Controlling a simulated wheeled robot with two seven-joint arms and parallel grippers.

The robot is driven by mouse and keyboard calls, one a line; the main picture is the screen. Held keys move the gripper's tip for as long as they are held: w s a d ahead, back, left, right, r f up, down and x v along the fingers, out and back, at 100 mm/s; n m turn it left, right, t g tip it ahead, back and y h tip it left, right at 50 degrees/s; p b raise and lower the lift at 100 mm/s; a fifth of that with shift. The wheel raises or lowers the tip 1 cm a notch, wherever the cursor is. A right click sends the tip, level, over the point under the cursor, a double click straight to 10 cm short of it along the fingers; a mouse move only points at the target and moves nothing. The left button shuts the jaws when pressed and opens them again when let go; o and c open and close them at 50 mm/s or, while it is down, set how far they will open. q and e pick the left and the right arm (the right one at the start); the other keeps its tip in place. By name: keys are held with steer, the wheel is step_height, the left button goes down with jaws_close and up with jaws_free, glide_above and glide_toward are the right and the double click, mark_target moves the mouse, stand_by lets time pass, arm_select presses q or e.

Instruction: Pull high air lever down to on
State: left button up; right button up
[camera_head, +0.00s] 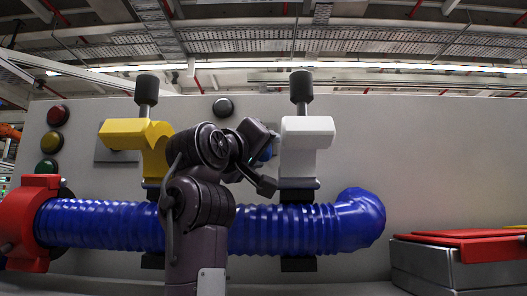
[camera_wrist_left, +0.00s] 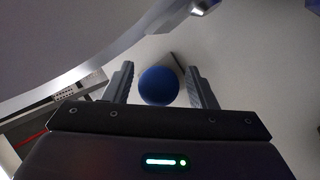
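A round blue knob (camera_wrist_left: 158,86) shows in the left wrist view between the two grey fingers of my left gripper (camera_wrist_left: 160,84), with a visible gap on each side. The fingers are spread and touch nothing that I can see. Whether the knob is between the fingertips or just beyond them is unclear. In the head view my left gripper (camera_head: 268,142) is in front of the panel, and only a bit of the blue knob (camera_head: 265,154) shows behind it. The rest of the lever is hidden by my arm. My right gripper is not in view.
A yellow housing (camera_head: 152,142) and a white housing (camera_head: 307,134), each topped by a black knob, flank my arm. A thick blue hose (camera_head: 290,230) runs below, with a red clamp (camera_head: 35,215) at its left. Round buttons (camera_head: 50,142) sit left; grey-and-red boxes (camera_head: 455,262) stand right.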

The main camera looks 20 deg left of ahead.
arm_select(q)
steer(key=b+v, duration=0.4)
steer(key=v, duration=0.3)
steer(key=shift+s+f+b, duration=0.15)
steer(key=shift+b, duration=0.2)
steer(key=shift+s, duration=0.2)
steer(key=shift+a, duration=0.1)
